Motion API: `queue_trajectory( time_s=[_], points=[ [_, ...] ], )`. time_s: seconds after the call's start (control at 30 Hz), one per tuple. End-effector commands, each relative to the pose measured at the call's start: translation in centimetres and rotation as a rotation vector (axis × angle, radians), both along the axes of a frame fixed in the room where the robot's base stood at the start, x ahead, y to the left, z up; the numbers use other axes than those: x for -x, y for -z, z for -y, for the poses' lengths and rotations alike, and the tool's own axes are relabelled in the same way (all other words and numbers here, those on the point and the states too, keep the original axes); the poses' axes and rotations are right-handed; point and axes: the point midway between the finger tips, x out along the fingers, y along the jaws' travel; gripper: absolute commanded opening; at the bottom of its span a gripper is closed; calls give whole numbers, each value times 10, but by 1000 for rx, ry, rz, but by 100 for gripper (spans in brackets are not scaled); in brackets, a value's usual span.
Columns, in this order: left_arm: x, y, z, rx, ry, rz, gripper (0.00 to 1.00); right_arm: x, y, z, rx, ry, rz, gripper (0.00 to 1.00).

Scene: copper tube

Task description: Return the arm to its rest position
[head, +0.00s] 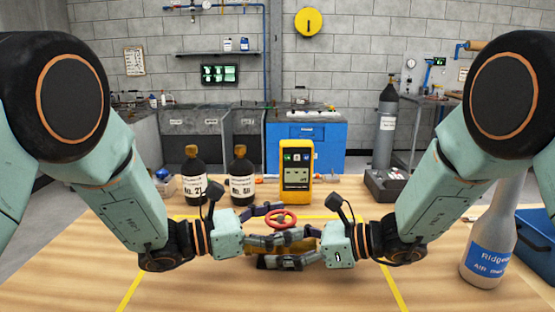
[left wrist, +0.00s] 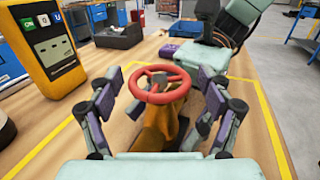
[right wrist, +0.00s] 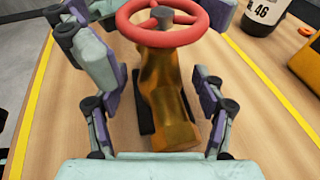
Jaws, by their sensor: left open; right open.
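A copper-coloured tube fitting with a red handwheel (head: 281,219) is at the middle of the table. Its body also shows in the left wrist view (left wrist: 160,125) and the right wrist view (right wrist: 163,85). My left gripper (head: 272,226) is open, with its fingers spread to either side of the fitting and a gap on each side. My right gripper (head: 284,252) is open, low in front of the fitting, its fingers also apart from the body. In the head view the fingers hide most of the fitting. A dark support shows beside its lower body in the right wrist view.
Two dark bottles (head: 242,182) and a yellow meter (head: 296,160) stand behind the grippers. A grey bottle (head: 490,240) and a blue box (head: 540,245) are at the right. Yellow tape lines mark the wooden table (head: 200,290). The front of the table is mostly clear.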

Motion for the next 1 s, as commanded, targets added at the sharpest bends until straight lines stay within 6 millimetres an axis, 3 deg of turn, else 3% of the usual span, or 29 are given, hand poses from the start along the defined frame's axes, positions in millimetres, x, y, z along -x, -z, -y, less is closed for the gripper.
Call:
queue_trajectory(
  time_s=[0.5, 1.0],
  points=[
    [0, 1, -1, -2, 266, 1, 79, 0, 0, 0, 0, 0, 0, 70],
    [1, 1, -13, -4, 282, 0, 79, 0, 0, 0, 0, 0, 0, 70]
  ],
)
